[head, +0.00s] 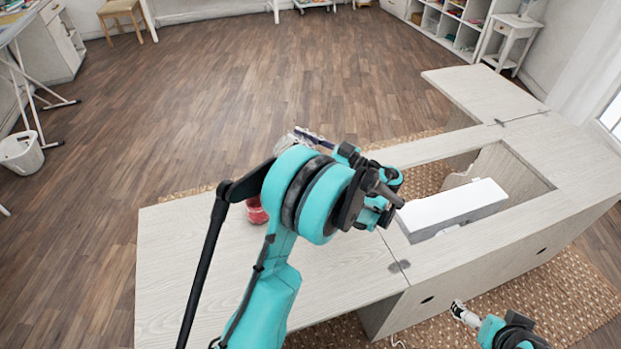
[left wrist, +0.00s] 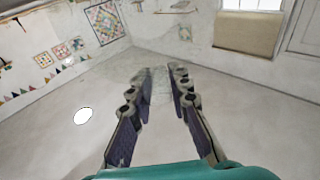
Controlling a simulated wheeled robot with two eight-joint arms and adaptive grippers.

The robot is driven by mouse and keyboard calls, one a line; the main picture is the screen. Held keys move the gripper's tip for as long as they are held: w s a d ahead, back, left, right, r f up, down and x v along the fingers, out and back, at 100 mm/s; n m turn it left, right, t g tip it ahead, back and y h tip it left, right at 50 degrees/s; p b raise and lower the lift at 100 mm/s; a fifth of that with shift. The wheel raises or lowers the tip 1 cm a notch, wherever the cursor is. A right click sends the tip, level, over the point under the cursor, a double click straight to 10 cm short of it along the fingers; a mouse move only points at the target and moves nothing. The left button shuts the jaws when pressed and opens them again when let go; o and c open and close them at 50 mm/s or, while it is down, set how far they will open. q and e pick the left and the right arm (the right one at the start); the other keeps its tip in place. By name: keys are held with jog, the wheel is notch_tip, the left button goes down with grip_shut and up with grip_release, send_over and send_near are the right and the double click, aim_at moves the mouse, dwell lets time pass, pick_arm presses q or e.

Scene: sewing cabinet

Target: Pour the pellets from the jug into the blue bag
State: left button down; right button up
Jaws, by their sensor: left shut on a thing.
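My left gripper (head: 308,136) is mostly hidden behind its own teal arm, over the far side of the cabinet's left leaf. In the left wrist view its two dark fingers (left wrist: 160,88) reach forward around a pale, see-through thing (left wrist: 154,76), which looks like the jug; its outline is faint. No pellets can be made out. I do not see the blue bag in either view; the arm covers part of the table. My right gripper (head: 461,313) shows small at the bottom right, low beside the cabinet's front; its jaws are unclear.
A red object (head: 257,211) stands on the pale wooden cabinet top (head: 190,270), partly behind my left arm. A white sewing machine (head: 452,204) sits in the cabinet's opening on the right. The leaf's left part is clear. A white bin (head: 20,153) stands far left.

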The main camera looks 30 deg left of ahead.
aim_at(312, 142)
pick_arm(q)
jog(key=shift+d+r+y, duration=0.15)
jog(key=shift+d+y, duration=1.25)
jog(key=shift+d, duration=0.2)
dwell(2.7)
jog(key=a+h, duration=0.3)
jog(key=a, duration=0.1)
jog(key=shift+s+h, duration=0.1)
jog(key=shift+h, duration=0.2)
jog(key=shift+s, duration=0.1)
jog(key=shift+w+a, duration=0.2)
jog(key=shift+w, duration=0.05)
jog(key=shift+s+a+r+h+p, duration=0.15)
jog(key=shift+a+r+h+p, duration=0.5)
jog(key=shift+p, duration=0.45)
jog(key=a+f+h+p, duration=0.6)
jog(key=a+f+h, duration=0.8)
jog(key=h, duration=0.3)
jog(key=shift+a+f+h, duration=0.15)
jog(key=shift+f+h, duration=0.2)
jog(key=shift+f, duration=0.2)
